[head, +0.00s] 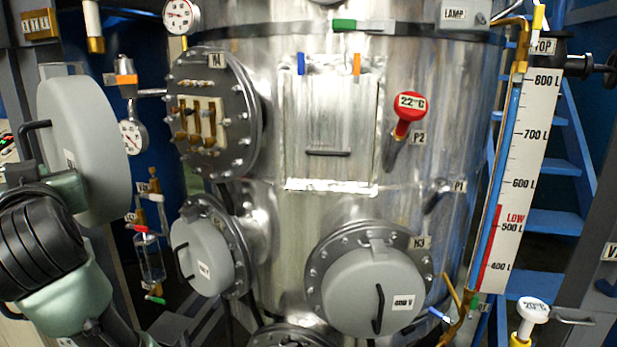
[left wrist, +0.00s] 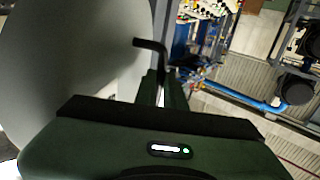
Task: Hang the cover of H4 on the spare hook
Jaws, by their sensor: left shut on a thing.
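A large round grey cover (head: 92,140) with a small label hangs clear of the vessel at the left of the head view. Its black handle (head: 30,135) faces left. My left gripper (left wrist: 162,88) is shut on this handle, and the cover fills the left of the left wrist view (left wrist: 70,55). In the head view my wrist partly hides the grip. The uncovered round flange marked H4 (head: 240,130), with terminals inside, is on the vessel to the right of the cover. I cannot pick out the spare hook. My right gripper is not in view.
Two smaller grey covers, at lower left (head: 200,255) and marked 400 V (head: 372,290), sit on the vessel. A gauge (head: 132,137) and a thin glass fitting (head: 150,258) stand close right of the held cover. A level scale (head: 522,180) stands far right.

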